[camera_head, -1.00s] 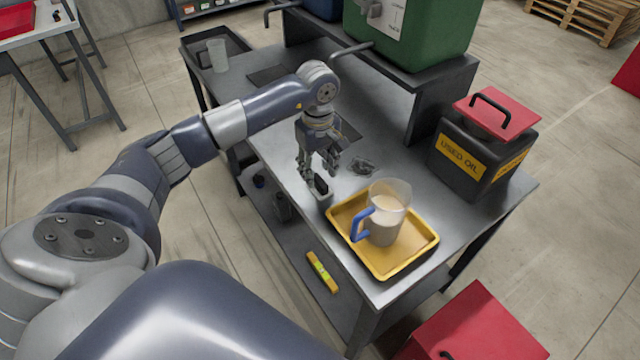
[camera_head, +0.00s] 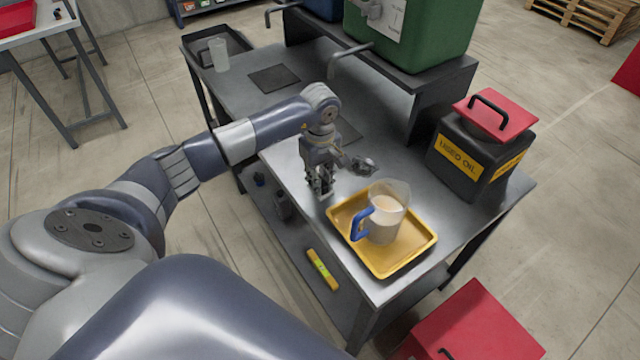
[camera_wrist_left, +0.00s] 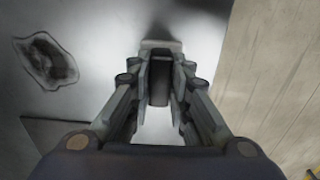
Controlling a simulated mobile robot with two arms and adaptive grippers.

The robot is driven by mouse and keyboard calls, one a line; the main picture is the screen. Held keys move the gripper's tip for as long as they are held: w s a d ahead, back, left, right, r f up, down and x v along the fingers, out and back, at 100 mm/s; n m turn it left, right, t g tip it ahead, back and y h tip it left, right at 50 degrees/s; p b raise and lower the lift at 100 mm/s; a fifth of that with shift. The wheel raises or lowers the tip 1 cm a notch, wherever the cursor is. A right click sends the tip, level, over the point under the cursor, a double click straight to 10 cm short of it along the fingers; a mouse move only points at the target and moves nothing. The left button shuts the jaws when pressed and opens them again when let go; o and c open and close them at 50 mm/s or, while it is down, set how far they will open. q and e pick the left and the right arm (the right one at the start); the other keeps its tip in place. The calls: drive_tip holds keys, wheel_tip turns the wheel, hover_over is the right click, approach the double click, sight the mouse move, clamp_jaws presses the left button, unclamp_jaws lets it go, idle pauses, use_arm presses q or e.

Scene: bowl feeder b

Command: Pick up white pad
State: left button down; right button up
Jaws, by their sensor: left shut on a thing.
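The white pad (camera_wrist_left: 161,45) shows in the wrist view as a pale block with a dark upright middle part between my fingers. It is by the bench's front edge, and the fingers cover most of it. In the head view only a small pale part of it shows below the fingers. My left gripper (camera_head: 321,188) points down over the bench and is shut on the pad; it also shows in the wrist view (camera_wrist_left: 160,85). I cannot tell whether the pad touches the bench top. My right gripper is not in view.
A yellow tray (camera_head: 408,262) with a blue-handled jug (camera_head: 386,232) stands close to the right of the gripper. A crumpled, clear-looking patch (camera_wrist_left: 47,60) lies beside it. A used oil container (camera_head: 478,160) stands further right. The bench (camera_head: 290,165) is clear left of the gripper.

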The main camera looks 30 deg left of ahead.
sight(319, 174)
use_arm(q)
drive_tip(key=shift+w+r+b, duration=0.1)
drive_tip(key=shift+r+b, duration=0.25)
drive_tip(key=shift+r, duration=0.25)
drive_tip(key=shift+s+d+r+b, duration=0.1)
drive_tip(key=shift+s+r+b, duration=0.15)
drive_tip(key=shift+r, duration=0.3)
drive_tip(key=shift+s+d+r+b, duration=0.1)
drive_tip(key=shift+s+r+b, duration=0.15)
drive_tip(key=shift+r, duration=0.25)
drive_tip(key=s+d+b, duration=0.1)
drive_tip(key=s+d, duration=0.2)
drive_tip(key=s, duration=0.3)
drive_tip(key=s+d+r+b, duration=0.1)
drive_tip(key=s+d+b, duration=0.1)
drive_tip(key=s+d, duration=0.2)
drive_tip(key=s, duration=0.3)
drive_tip(key=shift+s+r, duration=0.15)
drive_tip(key=shift+r, duration=0.15)
drive_tip(key=shift+d, duration=0.1)
